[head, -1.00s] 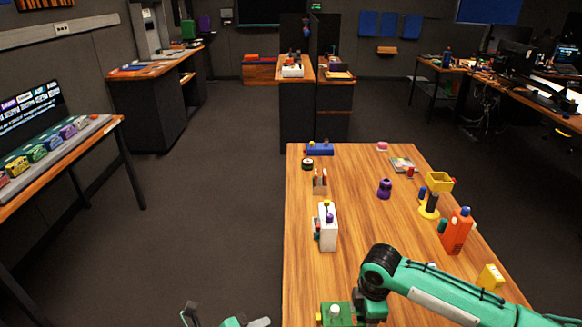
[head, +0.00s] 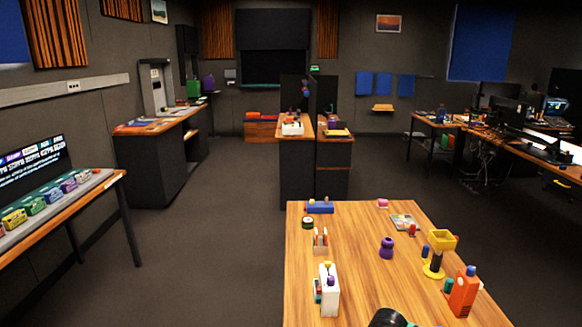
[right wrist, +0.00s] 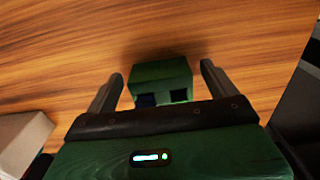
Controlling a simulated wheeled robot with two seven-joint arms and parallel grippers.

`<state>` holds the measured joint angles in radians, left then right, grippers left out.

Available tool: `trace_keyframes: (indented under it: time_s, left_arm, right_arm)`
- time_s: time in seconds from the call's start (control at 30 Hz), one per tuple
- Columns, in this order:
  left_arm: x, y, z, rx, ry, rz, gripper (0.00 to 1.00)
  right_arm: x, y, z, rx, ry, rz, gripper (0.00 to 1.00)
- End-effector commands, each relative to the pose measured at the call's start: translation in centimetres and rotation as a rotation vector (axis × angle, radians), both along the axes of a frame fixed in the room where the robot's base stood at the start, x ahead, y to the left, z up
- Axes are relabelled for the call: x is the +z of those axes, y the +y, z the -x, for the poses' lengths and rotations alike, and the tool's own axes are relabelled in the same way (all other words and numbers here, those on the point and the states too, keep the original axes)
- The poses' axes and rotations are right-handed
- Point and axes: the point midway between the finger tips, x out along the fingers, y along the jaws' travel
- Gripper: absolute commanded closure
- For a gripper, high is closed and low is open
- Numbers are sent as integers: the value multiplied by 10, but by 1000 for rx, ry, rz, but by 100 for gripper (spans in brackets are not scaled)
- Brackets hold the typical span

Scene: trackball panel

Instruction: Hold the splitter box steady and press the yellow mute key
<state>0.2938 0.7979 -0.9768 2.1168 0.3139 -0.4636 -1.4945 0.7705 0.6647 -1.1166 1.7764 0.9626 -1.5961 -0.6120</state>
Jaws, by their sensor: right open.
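A dark green box (right wrist: 160,82) with two dark openings sits over the wooden table in the right wrist view; I take it for the splitter box. My right gripper (right wrist: 159,80) is open, one finger on each side of the box, with a gap at the right finger. In the head view a white box-shaped panel (head: 329,297) stands on the table's left side with a purple ball (head: 330,281) and a small yellow part (head: 327,265). I cannot tell whether that yellow part is the mute key. My left gripper is out of view.
A pale box (right wrist: 22,140) shows at the wrist view's lower left.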

Motion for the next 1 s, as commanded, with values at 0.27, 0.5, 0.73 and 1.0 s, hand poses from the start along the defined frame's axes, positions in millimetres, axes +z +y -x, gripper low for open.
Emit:
trace_keyframes:
  time_s: [0.27, 0.5, 0.73, 1.0]
  left_arm:
    - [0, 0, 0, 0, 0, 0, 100]
    - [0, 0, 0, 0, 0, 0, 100]
    - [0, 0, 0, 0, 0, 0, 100]
    - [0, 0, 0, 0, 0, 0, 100]
  right_arm:
    - [51, 0, -1, 0, -5, -2, 11]
    - [96, 0, -1, -1, -3, 0, 11]
    - [115, 0, -1, 0, -1, -1, 11]
    - [116, 0, 0, 0, 0, 0, 9]
